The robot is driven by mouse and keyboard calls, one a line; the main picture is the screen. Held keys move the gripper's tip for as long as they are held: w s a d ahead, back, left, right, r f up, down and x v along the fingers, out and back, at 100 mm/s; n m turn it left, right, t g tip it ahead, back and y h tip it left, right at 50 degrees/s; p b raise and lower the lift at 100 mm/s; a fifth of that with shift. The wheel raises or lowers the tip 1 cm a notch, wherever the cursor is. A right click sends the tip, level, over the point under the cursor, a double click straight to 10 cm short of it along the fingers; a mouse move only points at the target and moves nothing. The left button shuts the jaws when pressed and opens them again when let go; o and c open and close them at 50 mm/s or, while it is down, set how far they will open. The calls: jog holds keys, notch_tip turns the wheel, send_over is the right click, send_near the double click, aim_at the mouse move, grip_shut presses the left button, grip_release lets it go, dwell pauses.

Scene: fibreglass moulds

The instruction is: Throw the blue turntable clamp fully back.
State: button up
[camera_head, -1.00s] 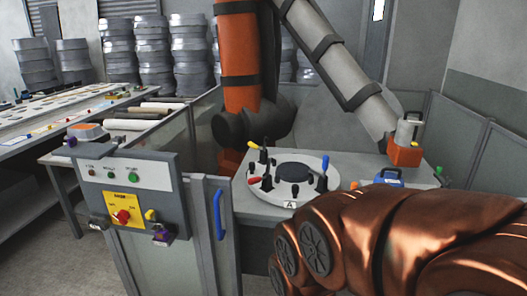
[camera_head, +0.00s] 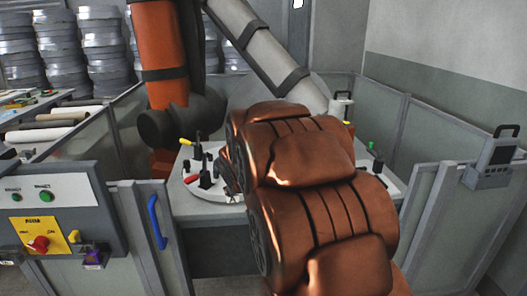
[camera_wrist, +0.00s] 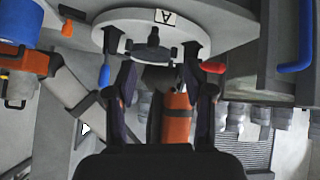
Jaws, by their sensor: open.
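The round pale turntable (camera_wrist: 125,16) with its "A" plate shows upside down at the top of the wrist view. The blue clamp handle (camera_wrist: 104,74) hangs down in that picture at the turntable's left, so it looks upright. My gripper (camera_wrist: 163,92) is open and empty, fingers pointing at the turntable. The blue handle is just left of its left finger, with no clear contact. A black clamp (camera_wrist: 152,52) lies ahead between the fingers, and a red handle (camera_wrist: 213,67) is to the right. In the head view my arm hides the blue clamp; the turntable's left part (camera_head: 176,190) shows.
A yellow-handled clamp (camera_head: 187,142) stands on the turntable's far side. A large orange and grey arm (camera_head: 165,65) stands behind it. Grey enclosure panels (camera_head: 425,215) stand around the table. A control box (camera_head: 50,215) and a blue door handle (camera_head: 157,222) are at the left.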

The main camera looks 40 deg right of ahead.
jog(key=w+d+t+b, duration=0.1)
jog(key=w+d+t, duration=0.2)
jog(key=d, duration=0.5)
jog(key=w+d+n+t+b, duration=0.1)
jog(key=w+d+t, duration=0.25)
jog(key=d, duration=0.35)
jog(key=w+d+t+b, duration=0.1)
jog(key=w+d+t, duration=0.15)
jog(key=d, duration=0.55)
jog(key=shift+t, duration=0.4)
jog(key=shift+f+p+x, duration=0.15)
jog(key=shift+p+x, duration=0.3)
jog(key=shift+x, duration=1.35)
jog(key=shift+f+p+x, duration=0.15)
jog(key=shift+p+x, duration=0.3)
jog(key=shift+x, duration=1.3)
jog(key=shift+c, duration=0.4)
grip_shut()
